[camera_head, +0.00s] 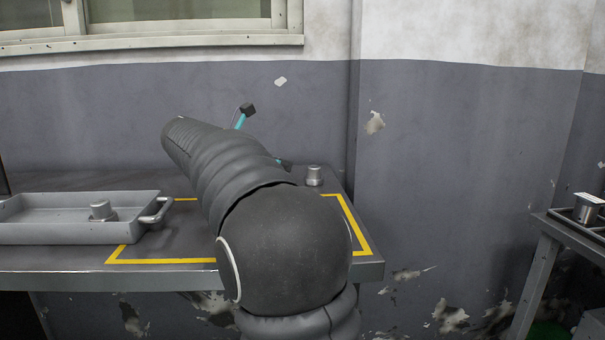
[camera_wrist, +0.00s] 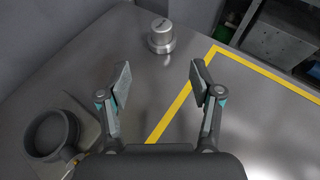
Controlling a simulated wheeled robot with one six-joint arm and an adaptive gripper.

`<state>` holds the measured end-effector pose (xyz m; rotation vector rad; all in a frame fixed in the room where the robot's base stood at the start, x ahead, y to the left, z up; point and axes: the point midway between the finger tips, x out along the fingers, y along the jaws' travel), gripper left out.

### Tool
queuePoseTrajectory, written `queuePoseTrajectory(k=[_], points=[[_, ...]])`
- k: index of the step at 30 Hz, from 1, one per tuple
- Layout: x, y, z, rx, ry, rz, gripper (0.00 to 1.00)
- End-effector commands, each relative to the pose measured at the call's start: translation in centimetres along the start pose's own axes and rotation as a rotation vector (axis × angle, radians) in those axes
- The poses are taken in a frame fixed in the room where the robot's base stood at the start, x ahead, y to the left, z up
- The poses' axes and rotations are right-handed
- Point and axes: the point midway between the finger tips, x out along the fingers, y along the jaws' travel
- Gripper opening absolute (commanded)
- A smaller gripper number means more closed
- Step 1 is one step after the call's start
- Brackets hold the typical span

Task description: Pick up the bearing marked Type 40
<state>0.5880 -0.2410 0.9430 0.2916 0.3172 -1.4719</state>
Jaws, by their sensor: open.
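A silver cylindrical bearing (camera_wrist: 162,38) with a stepped base and a dark mark on top stands upright on the metal table in the wrist view. The mark is too small to read, so I cannot tell whether it says Type 40. My gripper (camera_wrist: 160,84) is open and empty, its two fingers apart, with the bearing beyond the fingertips and not touched. In the head view a small silver bearing (camera_head: 314,176) stands near the table's back right, probably the same one. My arm hides much of the table there.
A grey tray (camera_head: 60,235) on the left holds a silver flanged part (camera_head: 102,211). A dark ring-shaped fixture (camera_wrist: 50,135) is at lower left in the wrist view. Yellow tape (camera_head: 150,261) marks the table. Another silver cylinder (camera_head: 588,208) is on the right-hand table.

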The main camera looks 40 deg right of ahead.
Motion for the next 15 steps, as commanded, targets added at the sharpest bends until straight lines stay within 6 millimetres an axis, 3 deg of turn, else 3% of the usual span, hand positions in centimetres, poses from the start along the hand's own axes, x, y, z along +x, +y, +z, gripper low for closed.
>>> queuePoseTrajectory(k=[9,15], points=[[5.7,-0.3,0.1,0.002,0.000,-0.007,0.65],[7.8,-0.1,0.1,0.001,0.000,-0.003,0.65]])
